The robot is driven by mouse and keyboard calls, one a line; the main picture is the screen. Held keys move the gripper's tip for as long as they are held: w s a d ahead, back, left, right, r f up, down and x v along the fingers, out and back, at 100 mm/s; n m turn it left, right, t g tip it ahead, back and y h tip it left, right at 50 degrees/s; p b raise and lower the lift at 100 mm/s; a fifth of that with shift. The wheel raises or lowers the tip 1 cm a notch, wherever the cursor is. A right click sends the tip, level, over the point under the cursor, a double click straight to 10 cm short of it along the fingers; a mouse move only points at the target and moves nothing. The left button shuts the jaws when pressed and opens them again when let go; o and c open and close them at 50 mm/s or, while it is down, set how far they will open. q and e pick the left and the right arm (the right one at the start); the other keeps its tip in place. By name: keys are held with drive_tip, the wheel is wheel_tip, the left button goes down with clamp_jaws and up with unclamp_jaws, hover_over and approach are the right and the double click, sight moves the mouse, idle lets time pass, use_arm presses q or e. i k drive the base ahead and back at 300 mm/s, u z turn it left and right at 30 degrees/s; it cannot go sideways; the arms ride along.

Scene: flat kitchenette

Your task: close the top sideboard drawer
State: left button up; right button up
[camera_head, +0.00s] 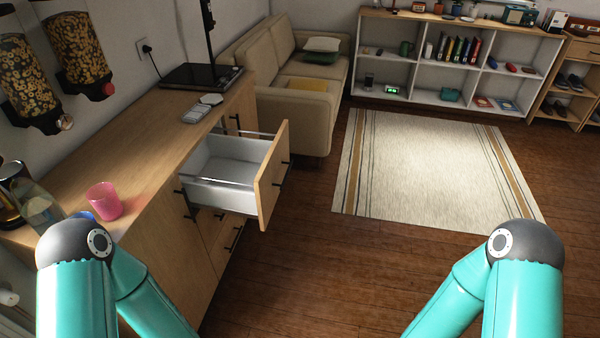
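The top sideboard drawer (269,178) is pulled well out of the wooden sideboard (150,132) on the left. Its wooden front faces right and carries a dark handle. Its pale inside looks empty. A closed drawer (225,236) with a dark handle shows below it. Both of my teal arms reach in from the bottom of the view, one at the left and one at the right. Neither gripper is visible, and no arm part is seen touching the drawer.
A pink cup (104,200) and a glass bottle (36,203) stand on the sideboard's near end. A beige sofa (300,105) stands beyond the drawer. The wooden floor (300,260) right of the drawer is clear, with a striped rug (430,165) farther off.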

sight(246, 178)
drive_tip(key=u, duration=0.15)
drive_tip(key=i, duration=0.95)
drive_tip(key=z, duration=0.95)
drive_tip(key=k, duration=0.9)
drive_tip(key=z, duration=0.15)
drive_tip(key=i, duration=0.9)
drive_tip(key=u, duration=0.1)
